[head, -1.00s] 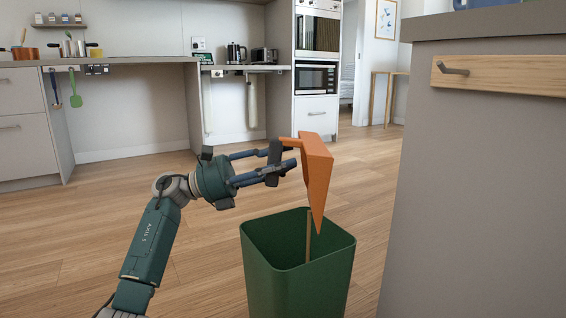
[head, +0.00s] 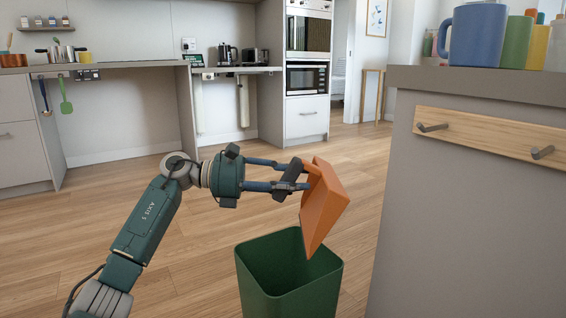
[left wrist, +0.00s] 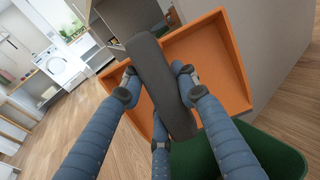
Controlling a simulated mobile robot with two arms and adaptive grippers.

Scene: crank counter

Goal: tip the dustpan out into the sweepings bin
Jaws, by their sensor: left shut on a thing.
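The orange dustpan (head: 325,208) hangs tilted, its lip pointing down, above the green sweepings bin (head: 262,276). My left gripper (head: 296,180) is shut on the dustpan's handle and holds it over the bin's back right part. In the left wrist view the fingers close around a dark grey bar (left wrist: 158,85), and the inside of the orange pan (left wrist: 212,62) looks empty. The bin's green rim (left wrist: 275,150) shows at the lower right there. The bin stands upright on the floor; its bottom is hidden. My right gripper is not in view.
A grey counter (head: 470,210) with a wooden peg rail (head: 490,137) stands close on the right, with mugs (head: 478,35) on top. Kitchen cabinets and an oven (head: 309,32) are at the back. The wooden floor between is clear.

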